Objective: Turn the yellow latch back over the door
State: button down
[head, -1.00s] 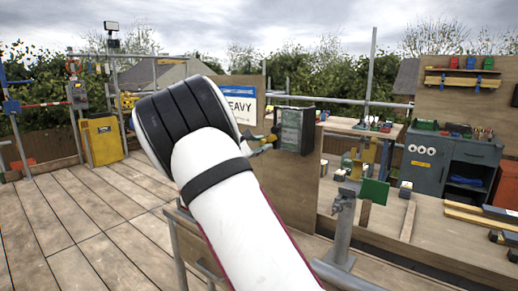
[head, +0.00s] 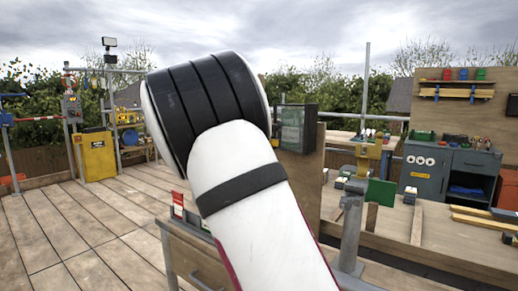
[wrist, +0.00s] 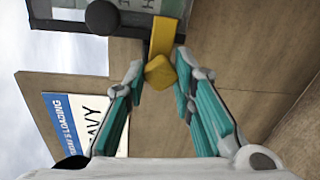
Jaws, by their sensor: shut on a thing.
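The yellow latch (wrist: 162,38) is a flat bar with a blocky knob (wrist: 160,72) in the wrist view. Its far end reaches the edge of a grey box with a dark door (wrist: 70,12); whether it overlaps the door is unclear. My gripper (wrist: 160,73) has its two teal-and-grey fingers on either side of the knob, shut on it. In the head view the box (head: 297,128) stands on a wooden board, its greenish door facing me.
A round black knob (wrist: 102,17) sits at the door in the wrist view. A blue-and-white sign (wrist: 75,125) is on the board at left. In the head view, a green plate on a post (head: 381,193) and a drawer bench (head: 185,250) stand near my arm.

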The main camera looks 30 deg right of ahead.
jog(key=shift+f, duration=0.2)
jog(key=c, duration=1.3)
grip_release()
jog(key=shift+r, duration=0.1)
jog(key=shift+c, duration=0.2)
jog(key=v, duration=1.2)
